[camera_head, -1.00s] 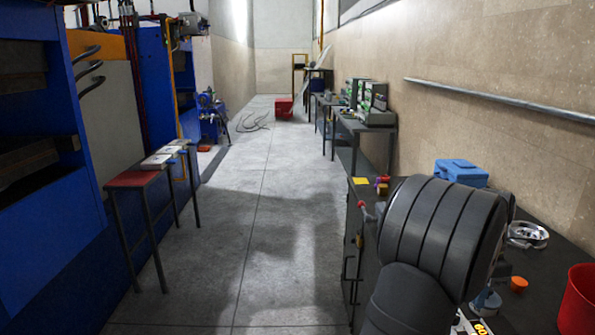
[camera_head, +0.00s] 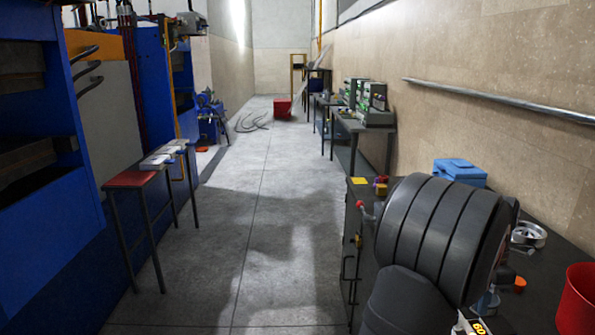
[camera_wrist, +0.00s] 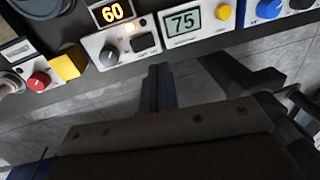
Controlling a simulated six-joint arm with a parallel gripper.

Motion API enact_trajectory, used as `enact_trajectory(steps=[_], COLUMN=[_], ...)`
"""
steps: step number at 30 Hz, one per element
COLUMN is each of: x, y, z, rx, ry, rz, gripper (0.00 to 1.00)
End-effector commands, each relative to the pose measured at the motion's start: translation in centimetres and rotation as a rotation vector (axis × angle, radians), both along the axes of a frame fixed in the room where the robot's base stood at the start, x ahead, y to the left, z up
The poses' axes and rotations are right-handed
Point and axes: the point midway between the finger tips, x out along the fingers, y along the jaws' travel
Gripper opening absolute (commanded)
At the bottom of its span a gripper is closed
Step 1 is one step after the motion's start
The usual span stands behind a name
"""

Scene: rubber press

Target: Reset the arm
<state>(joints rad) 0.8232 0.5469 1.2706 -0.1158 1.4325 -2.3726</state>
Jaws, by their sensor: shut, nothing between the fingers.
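My arm fills the right foreground of the head view, over the dark bench (camera_head: 545,275). My gripper is hidden in the head view. In the wrist view my gripper (camera_wrist: 158,80) shows as a dark finger shape at the centre, pointing up the picture. It is shut, with nothing seen held.
The panel carries a "60" display (camera_wrist: 112,12), a "75" display (camera_wrist: 182,20) and several knobs. A blue box (camera_head: 460,172), a metal ring (camera_head: 528,235) and a red bin (camera_head: 577,302) stand on the bench.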

Motion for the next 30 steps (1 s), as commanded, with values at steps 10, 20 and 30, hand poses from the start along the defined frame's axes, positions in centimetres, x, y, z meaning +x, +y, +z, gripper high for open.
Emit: enact_trajectory(steps=[10, 20, 30], x=[-0.2, 0.9, 1.9], y=[0.1, 0.1, -0.1], z=[1.0, -5.6, 0.5], rx=[0.003, 0.002, -0.004], ry=[0.003, 0.003, -0.003], rz=[0.001, 0.001, 0.000], gripper=[0.00, 0.00, 0.00])
